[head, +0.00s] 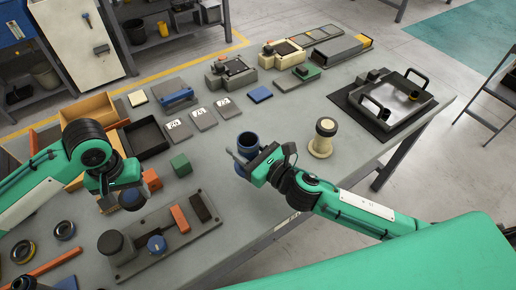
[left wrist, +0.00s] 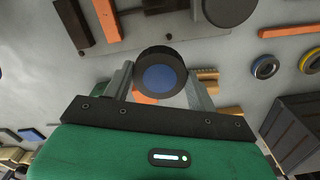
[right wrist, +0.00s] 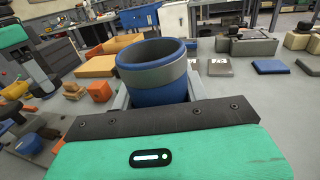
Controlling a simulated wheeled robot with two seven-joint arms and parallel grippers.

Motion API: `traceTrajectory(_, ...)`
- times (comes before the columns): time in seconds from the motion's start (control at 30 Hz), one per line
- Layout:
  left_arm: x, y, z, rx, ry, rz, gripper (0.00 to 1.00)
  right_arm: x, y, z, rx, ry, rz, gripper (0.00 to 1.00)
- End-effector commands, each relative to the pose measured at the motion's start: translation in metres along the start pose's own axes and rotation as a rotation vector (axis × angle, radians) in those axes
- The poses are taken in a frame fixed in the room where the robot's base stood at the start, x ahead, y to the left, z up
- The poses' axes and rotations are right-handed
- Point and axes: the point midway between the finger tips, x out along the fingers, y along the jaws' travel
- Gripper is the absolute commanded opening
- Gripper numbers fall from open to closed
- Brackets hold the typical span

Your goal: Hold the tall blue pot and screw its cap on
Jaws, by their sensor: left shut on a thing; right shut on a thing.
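The tall blue pot (head: 248,141) is in my right gripper (head: 243,160), near the middle of the table. In the right wrist view the pot (right wrist: 152,72) is upright with an open, empty-looking mouth and a grey band below its rim. Its base is hidden, so I cannot tell if it touches the table. My left gripper (head: 122,198) is shut on a round cap (left wrist: 160,76), dark around the edge with a blue disc face. The cap (head: 132,199) is partly hidden under the left hand in the head view, well left of the pot and apart from it.
A cream pot (head: 322,140) stands right of the blue pot. A green block (head: 181,165) and numbered plates (head: 203,118) lie between the hands and behind. A grey fixture board (head: 160,245) with a blue knob is in front. A framed tray (head: 390,105) sits far right.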

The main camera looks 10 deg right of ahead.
Motion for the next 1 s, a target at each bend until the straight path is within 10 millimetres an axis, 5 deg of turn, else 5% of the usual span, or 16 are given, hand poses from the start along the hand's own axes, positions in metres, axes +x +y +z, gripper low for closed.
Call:
traceTrajectory(0.3,0.0,0.0,0.0,0.0,0.0,0.0,0.36,0.02,0.012,0.004,0.0,-0.003,0.093,0.0)
traceTrajectory(0.77,0.0,0.001,-0.001,0.002,0.0,0.0,0.36,0.021,0.013,0.002,0.001,0.0,0.102,0.0)
traceTrajectory(1.0,-0.013,0.033,-0.018,0.071,0.005,0.003,0.36,0.021,0.013,0.003,0.001,-0.001,0.102,0.0)
